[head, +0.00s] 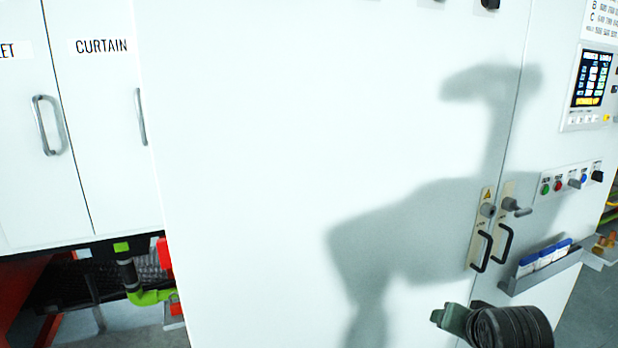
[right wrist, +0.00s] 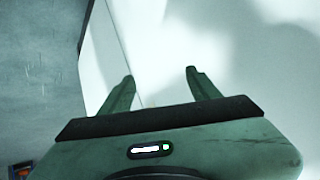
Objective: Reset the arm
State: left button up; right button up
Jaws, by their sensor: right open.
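My right arm (head: 505,328) shows at the bottom right of the head view, with a dark ribbed sleeve and a green end piece pointing left. It is in front of the white cabinet (head: 300,120), below the black door handles. In the right wrist view my right gripper (right wrist: 160,74) is open, its two green fingers apart with nothing between them. Beyond the fingers are pale panel surfaces. My left gripper is in neither view.
Two black door handles (head: 503,243) and a holder with blue-and-white items (head: 545,262) are near my right arm. A control screen (head: 592,78) and several buttons (head: 558,186) are at the right. At the lower left is a green pipe (head: 150,296).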

jog(key=s+a+f+n+g+y, duration=0.1)
jog(key=s+a+f+n+g, duration=0.15)
jog(key=s+f, duration=0.6)
jog(key=s+a+f+n+g, duration=0.1)
jog(key=s+a+f+n, duration=0.3)
jog(key=s, duration=0.8)
jog(key=s+a+f+n+g+y, duration=0.1)
jog(key=s+a+f+n+g, duration=0.1)
jog(key=s+f, duration=0.7)
notch_tip(320, 180, down, 25)
jog(key=s+g+b, duration=0.1)
jog(key=s+d+f+g+b, duration=0.1)
jog(key=s+d+f, duration=0.2)
jog(key=s+f, duration=1.4)
jog(key=shift+s+f+h, duration=0.3)
jog(key=shift+s+f, duration=0.1)
jog(key=shift+f, duration=0.55)
